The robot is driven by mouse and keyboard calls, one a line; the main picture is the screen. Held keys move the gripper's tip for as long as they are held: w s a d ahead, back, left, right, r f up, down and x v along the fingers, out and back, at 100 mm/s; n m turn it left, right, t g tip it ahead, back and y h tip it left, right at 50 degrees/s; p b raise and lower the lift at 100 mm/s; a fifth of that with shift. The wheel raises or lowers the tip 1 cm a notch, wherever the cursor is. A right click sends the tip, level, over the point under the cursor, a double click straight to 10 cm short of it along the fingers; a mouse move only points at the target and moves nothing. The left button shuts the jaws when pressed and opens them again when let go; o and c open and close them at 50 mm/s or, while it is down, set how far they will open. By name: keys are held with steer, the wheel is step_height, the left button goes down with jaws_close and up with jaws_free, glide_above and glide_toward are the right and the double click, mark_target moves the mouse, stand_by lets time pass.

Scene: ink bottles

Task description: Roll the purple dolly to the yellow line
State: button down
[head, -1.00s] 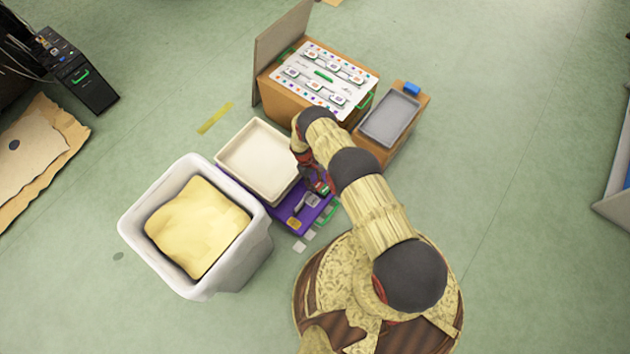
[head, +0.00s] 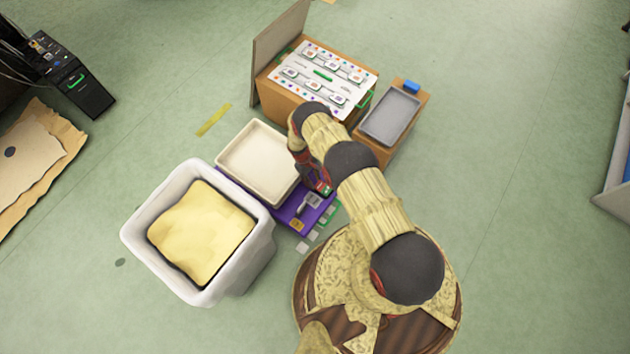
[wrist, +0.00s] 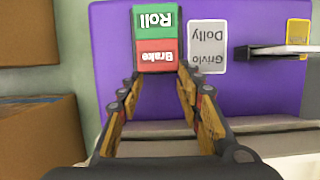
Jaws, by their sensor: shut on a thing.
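The purple dolly (head: 292,224) stands on the floor between the white bin and my base, with a cream tray (head: 232,164) on its far part. In the wrist view its purple deck (wrist: 112,30) carries a switch block (wrist: 156,36) with a green "Roll" half and a red "Brake" half, beside a grey "Grivlo Dolly" label (wrist: 207,47). My gripper (wrist: 158,78) is shut on the switch block at its red half. In the head view my gripper (head: 321,187) is over the dolly's right part, and my arm partly hides it. The yellow line (head: 213,120) lies on the floor, up and left of the dolly.
The white bin (head: 262,250) with yellow contents stands close to the dolly's left. A brown cabinet (head: 285,97) and a grey-topped box (head: 390,117) stand beyond it. A dark tower (head: 85,90) is at far left. Floor around the yellow line is clear.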

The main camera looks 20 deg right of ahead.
steer(key=shift+w+a+r, duration=0.1)
steer(key=shift+w+r, duration=0.1)
steer(key=shift+w, duration=0.45)
steer(key=shift+w+d, duration=0.15)
steer(key=shift+d, duration=0.1)
steer(key=c, duration=1.7)
jaws_free()
steer(key=shift+d, duration=0.1)
steer(key=o, duration=0.5)
steer(key=shift+s, duration=0.25)
steer(key=shift+o, duration=0.5)
steer(key=shift+s+f, duration=0.1)
steer(key=shift+s, duration=0.15)
steer(key=shift+a, duration=0.2)
steer(key=v, duration=1.2)
